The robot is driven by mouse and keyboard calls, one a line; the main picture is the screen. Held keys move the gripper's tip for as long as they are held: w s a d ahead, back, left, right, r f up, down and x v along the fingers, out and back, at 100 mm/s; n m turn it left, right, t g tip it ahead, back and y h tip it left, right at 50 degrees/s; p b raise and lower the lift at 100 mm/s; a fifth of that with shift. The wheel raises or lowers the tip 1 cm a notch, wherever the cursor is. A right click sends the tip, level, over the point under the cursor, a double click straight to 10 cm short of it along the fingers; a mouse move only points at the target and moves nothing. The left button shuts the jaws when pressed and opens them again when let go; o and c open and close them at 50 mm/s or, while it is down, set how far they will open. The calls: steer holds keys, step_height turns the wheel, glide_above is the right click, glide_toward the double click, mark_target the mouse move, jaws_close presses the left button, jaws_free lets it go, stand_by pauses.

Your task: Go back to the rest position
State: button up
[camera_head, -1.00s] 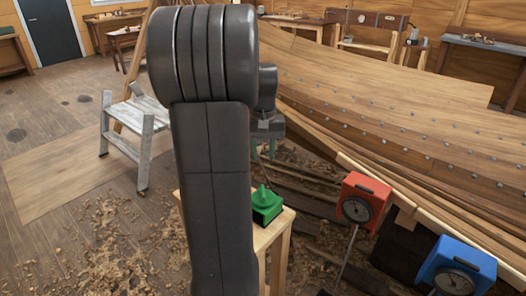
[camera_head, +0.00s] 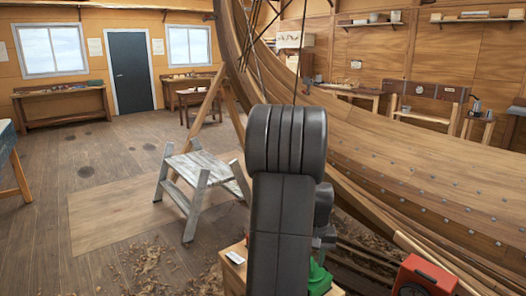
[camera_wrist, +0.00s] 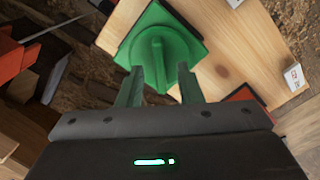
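My gripper (camera_wrist: 160,74) shows in the wrist view with its two fingers spread apart. A green block with a raised ridge (camera_wrist: 157,45) lies beyond the fingertips on a light wooden stand top (camera_wrist: 245,50). The ridge appears between the fingers, with gaps on both sides, and nothing is held. In the head view my dark arm stands upright in front and hides most of the gripper. The green block (camera_head: 319,279) shows just right of the arm, low in the picture, on the stand (camera_head: 233,278).
A red gauge box (camera_head: 425,276) stands at lower right, beside the planked hull (camera_head: 430,170). A grey step stool (camera_head: 200,170) stands left of my arm. Small white pieces (camera_wrist: 294,77) lie on the stand top. The floor at left is open.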

steer(key=shift+f, duration=0.65)
step_height(320, 180, up, 14)
step_height(320, 180, down, 14)
steer(key=shift+s+f, duration=0.1)
steer(key=shift+m, duration=0.3)
steer(key=m, duration=0.9)
steer(key=shift+m, duration=0.3)
